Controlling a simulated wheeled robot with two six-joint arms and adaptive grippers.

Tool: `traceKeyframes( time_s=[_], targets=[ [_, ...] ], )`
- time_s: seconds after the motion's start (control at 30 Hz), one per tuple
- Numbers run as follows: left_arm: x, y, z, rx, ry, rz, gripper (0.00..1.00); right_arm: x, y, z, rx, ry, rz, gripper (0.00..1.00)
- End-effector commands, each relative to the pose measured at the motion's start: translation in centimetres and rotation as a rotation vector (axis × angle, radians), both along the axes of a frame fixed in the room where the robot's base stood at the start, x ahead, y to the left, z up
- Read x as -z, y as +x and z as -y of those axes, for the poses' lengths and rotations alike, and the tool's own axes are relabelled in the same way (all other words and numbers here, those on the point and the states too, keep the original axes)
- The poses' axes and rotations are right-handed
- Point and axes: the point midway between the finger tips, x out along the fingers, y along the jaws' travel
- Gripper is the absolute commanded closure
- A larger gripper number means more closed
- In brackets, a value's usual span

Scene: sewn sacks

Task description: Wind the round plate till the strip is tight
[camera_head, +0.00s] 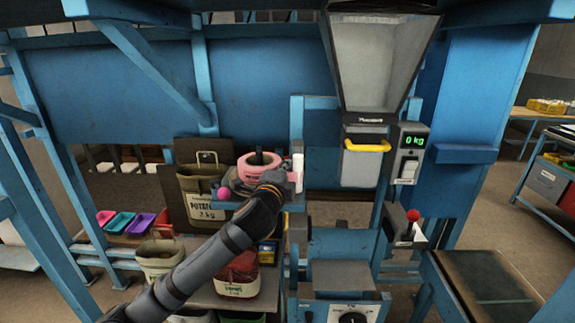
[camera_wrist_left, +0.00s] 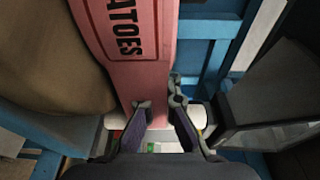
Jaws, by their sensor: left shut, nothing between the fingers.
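A pink roll (camera_head: 252,172) with a dark hub stands on a blue shelf. A small magenta ball knob (camera_head: 223,193) sits at its left; the round plate itself I cannot make out clearly. The pink strip (camera_wrist_left: 125,30), printed with letters ending in "ATOES", runs down the left wrist view towards a white roller (camera_wrist_left: 118,121). The white roller also shows upright in the head view (camera_head: 298,163). My right gripper is out of view.
An olive sack (camera_head: 203,190) marked for potatoes hangs left of the roll. More sacks (camera_head: 158,258) stand below, near coloured trays (camera_head: 122,222). A hopper (camera_head: 380,55) with a yellow handle and a "0 kg" display (camera_head: 413,141) stands at the right.

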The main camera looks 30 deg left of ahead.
Motion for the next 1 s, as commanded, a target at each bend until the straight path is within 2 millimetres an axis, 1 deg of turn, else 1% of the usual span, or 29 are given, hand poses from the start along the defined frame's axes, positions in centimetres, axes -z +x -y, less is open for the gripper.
traceKeyframes(
  time_s=[0.13, 0.47, 0.67, 0.73, 1.0],
  targets=[
    [0.0, 0.7, -0.2, 0.001, -0.001, 0.0, 1.0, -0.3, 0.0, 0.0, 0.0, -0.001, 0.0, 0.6],
    [0.0, 0.8, -0.3, 0.001, 0.001, 0.0, 1.0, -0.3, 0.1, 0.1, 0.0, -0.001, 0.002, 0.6],
    [-0.3, 2.0, -1.5, 0.0, 0.0, -0.001, 1.0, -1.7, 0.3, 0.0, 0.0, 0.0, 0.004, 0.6],
    [0.0, 2.1, -1.5, 0.0, 0.002, -0.001, 1.0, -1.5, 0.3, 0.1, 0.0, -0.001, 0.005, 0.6],
    [0.1, 2.1, -1.6, -0.001, 0.002, -0.002, 1.0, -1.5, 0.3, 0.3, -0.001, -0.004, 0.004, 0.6]
  ],
)
